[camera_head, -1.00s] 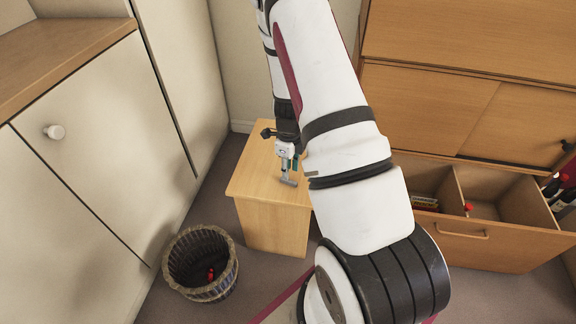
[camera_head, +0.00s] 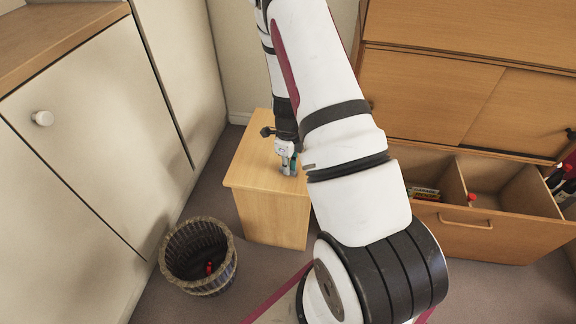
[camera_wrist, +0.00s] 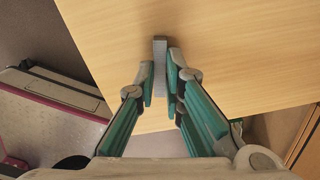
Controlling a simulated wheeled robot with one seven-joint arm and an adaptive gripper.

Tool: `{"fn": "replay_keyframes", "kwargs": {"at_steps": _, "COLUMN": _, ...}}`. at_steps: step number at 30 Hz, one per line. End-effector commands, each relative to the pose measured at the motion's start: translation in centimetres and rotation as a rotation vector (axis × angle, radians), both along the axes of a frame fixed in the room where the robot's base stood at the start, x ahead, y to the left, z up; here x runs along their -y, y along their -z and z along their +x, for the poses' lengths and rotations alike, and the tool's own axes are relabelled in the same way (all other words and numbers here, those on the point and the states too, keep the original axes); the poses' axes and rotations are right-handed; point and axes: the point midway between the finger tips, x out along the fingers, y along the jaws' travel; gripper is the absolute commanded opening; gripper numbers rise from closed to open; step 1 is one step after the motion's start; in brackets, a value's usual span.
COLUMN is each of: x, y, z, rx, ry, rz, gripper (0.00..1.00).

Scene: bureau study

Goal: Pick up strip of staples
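The strip of staples (camera_wrist: 160,58) is a narrow grey bar on the light wooden top of a small cabinet (camera_head: 252,160). In the wrist view it lies lengthwise between the two green-and-grey fingers of my gripper (camera_wrist: 160,76), with its far end sticking out past them. The finger pads are very close to both its sides; I cannot tell whether both press on it. In the head view my gripper (camera_head: 288,167) is down at the cabinet top, right of its middle, and hides most of the strip.
A woven basket (camera_head: 198,258) with something red inside stands on the floor in front of the cabinet. An open wooden drawer (camera_head: 480,226) with compartments is at the right. White cupboard doors (camera_head: 92,130) line the left. The cabinet top left of my gripper is clear.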

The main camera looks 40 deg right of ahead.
Motion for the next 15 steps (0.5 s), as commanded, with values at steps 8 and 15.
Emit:
{"fn": "replay_keyframes", "kwargs": {"at_steps": 8, "x": 0.00, "y": -0.01, "z": 0.01, "rx": 0.000, "ry": 0.000, "rz": 0.000, "gripper": 0.00}}
{"fn": "replay_keyframes", "kwargs": {"at_steps": 15, "x": 0.01, "y": -0.61, "z": 0.01, "rx": 0.000, "ry": 0.000, "rz": 0.000, "gripper": 0.00}}
